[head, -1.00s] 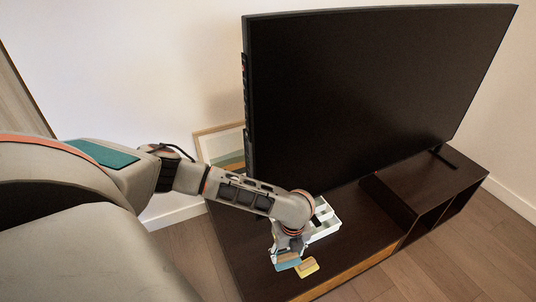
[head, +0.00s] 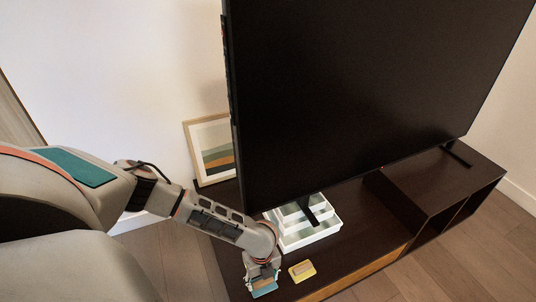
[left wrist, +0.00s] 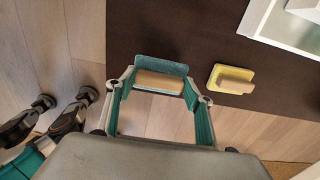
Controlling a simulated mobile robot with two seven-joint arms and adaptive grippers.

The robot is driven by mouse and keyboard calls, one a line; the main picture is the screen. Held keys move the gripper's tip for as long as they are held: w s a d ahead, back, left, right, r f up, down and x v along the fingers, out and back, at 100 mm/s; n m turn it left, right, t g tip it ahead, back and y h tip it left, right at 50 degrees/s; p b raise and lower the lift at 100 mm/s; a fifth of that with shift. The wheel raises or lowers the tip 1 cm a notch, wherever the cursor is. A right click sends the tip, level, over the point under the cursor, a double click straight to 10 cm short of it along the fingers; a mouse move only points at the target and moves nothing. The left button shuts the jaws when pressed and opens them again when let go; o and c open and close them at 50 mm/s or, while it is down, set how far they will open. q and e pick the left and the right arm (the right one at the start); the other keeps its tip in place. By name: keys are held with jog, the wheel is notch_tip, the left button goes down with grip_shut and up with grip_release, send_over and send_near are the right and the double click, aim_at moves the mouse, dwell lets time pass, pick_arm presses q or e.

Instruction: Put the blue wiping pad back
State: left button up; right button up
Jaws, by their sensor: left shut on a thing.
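The blue wiping pad (head: 265,290) has a pale wooden handle. My left gripper (head: 262,276) is shut on it, near the front left edge of the dark cabinet. In the left wrist view the pad's blue base (left wrist: 172,69) shows beyond the handle, and the handle sits between the fingertips of the left gripper (left wrist: 160,82). I cannot tell whether the pad touches the cabinet top. A yellow pad (head: 302,271) with a similar handle lies to the right, apart from the blue one; it also shows in the left wrist view (left wrist: 219,84).
A white divided tray (head: 330,229) stands on the dark cabinet (head: 357,212) behind the yellow pad. A large television (head: 360,100) overhangs the tray from behind, with its stand foot reaching into the tray area. A framed picture (head: 213,150) leans against the wall.

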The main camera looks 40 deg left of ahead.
aim_at(263, 285)
pick_arm(q)
jog(key=shift+f, duration=0.45)
jog(key=f+b, duration=0.1)
jog(key=f, duration=0.2)
jog(key=shift+s+f+b, duration=0.2)
jog(key=shift+f+b, duration=0.15)
jog(key=shift+b, duration=0.05)
jog(key=shift+f, duration=0.35)
jog(key=shift+w+r, duration=0.25)
jog(key=shift+w, duration=0.05)
jog(key=shift+c, duration=0.6)
jog(key=shift+f, duration=0.1)
pick_arm(e)
jog(key=shift+w+a+r+m+t+y, duration=0.15)
jog(key=shift+w+a+r, duration=0.1)
jog(key=shift+a+r, duration=0.2)
jog(key=shift+w+a+r+m+t+y, duration=0.15)
jog(key=shift+w+a+r, duration=0.1)
jog(key=shift+a+r, duration=0.2)
pick_arm(q)
jog(key=o, duration=1.3)
jog(key=shift+c, duration=0.2)
pick_arm(e)
jog(key=shift+d, duration=0.1)
jog(key=shift+f, duration=0.1)
